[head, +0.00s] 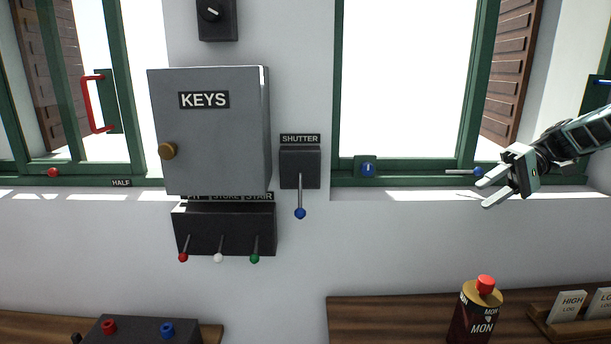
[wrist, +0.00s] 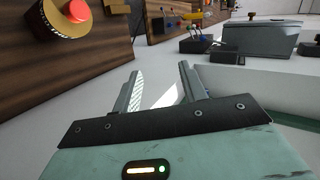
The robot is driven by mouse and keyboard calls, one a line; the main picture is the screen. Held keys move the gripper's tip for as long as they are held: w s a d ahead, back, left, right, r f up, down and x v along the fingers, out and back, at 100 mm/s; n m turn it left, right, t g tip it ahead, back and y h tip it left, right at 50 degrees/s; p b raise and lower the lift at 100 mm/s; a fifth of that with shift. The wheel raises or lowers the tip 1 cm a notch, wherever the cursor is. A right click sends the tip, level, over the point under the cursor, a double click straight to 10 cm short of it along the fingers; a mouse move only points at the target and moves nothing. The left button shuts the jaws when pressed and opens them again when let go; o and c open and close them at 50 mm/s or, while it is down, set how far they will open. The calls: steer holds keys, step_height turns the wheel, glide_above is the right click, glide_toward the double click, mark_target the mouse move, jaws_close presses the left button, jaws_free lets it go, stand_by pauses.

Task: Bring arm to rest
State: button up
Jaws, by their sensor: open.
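My gripper (head: 484,191) is at the right in the head view, in front of the right window's sill. Its two fingers are apart with nothing between them. In the wrist view my gripper (wrist: 158,85) also shows open and empty, with pale floor or wall beyond the fingers. My arm (head: 580,138) reaches in from the right edge. A lever with a blue knob (head: 478,171) on the window frame shows right beside the upper fingertip. I cannot tell whether they touch.
A grey KEYS cabinet (head: 210,130), a SHUTTER lever box (head: 300,167) and a three-lever box (head: 224,231) are on the wall. A bottle with a red cap (head: 475,318) stands on the wooden counter (head: 380,315) below.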

steer(key=s+a+f+n+g+h, duration=0.1)
steer(key=s+a+h, duration=0.1)
steer(key=a, duration=0.6)
steer(key=s+a+f+g+h, duration=0.1)
steer(key=s+a, duration=0.1)
steer(key=a, duration=0.5)
steer(key=s+a+f+n+h+b, duration=0.1)
steer(key=s+a+f+h, duration=0.1)
steer(key=s+a, duration=0.4)
steer(key=s+a+f+n+h+b, duration=0.1)
steer(key=s+a+f+h, duration=0.2)
steer(key=s+a, duration=0.3)
steer(key=s+a+f+n+t+h, duration=0.1)
steer(key=s+f, duration=0.2)
steer(key=s, duration=0.6)
steer(key=s+a+f+n+t+h+b, duration=0.1)
steer(key=s+f+n+t+h, duration=0.1)
steer(key=s, duration=0.7)
steer(key=shift+f+b, duration=0.3)
steer(key=shift+f, duration=0.1)
